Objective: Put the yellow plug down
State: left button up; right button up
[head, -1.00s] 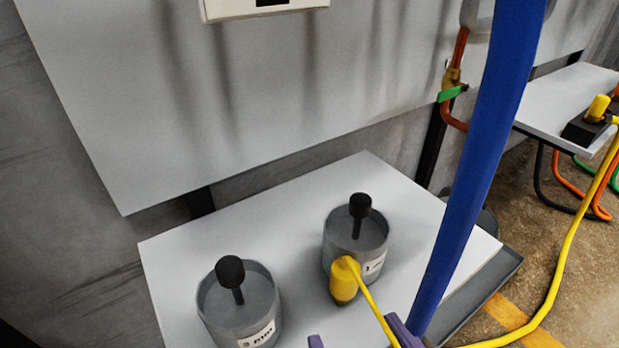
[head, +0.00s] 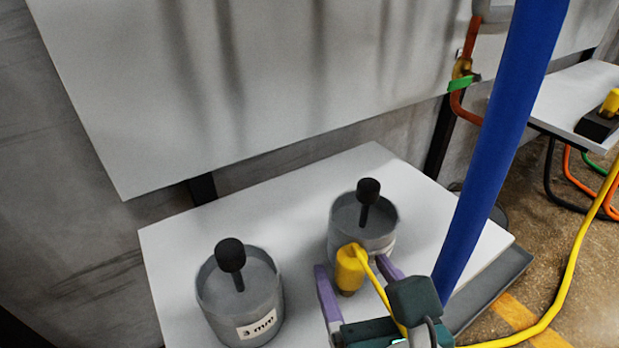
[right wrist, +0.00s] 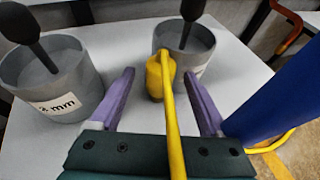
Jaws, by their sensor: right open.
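The yellow plug (head: 349,268) stands on the white table, close in front of the right grey canister, with its yellow cable running from its top toward me. It also shows in the right wrist view (right wrist: 155,78). My right gripper (head: 357,272) is open, its purple fingers on either side of the plug with gaps between. In the right wrist view the fingers (right wrist: 162,88) are apart and the plug sits between them, toward their tips. I cannot tell whether the plug touches the canister. My left gripper is not in view.
The white table (head: 190,235) holds a left canister (head: 240,297) labelled 3 mm and a right canister (head: 362,222), each with a black-knobbed rod. A thick blue hose (head: 500,150) crosses at the right. Another yellow plug (head: 611,102) is in a black block on a far shelf.

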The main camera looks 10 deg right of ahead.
jog(key=shift+s, duration=0.1)
jog(key=shift+c, duration=0.4)
grip_shut()
jog(key=shift+s+a+r+p, duration=0.1)
jog(key=shift+s+r+p, duration=0.05)
jog(key=shift+r+p, duration=0.35)
notch_tip(320, 180, up, 7)
jog(key=p, duration=0.6)
jog(key=b, duration=0.4)
send_near(357, 275)
jog(key=s+a+r, duration=0.3)
jog(key=s+a, duration=0.5)
jog(key=a, duration=0.1)
jog(key=shift+s+a, duration=0.2)
jog(key=shift+a, duration=0.2)
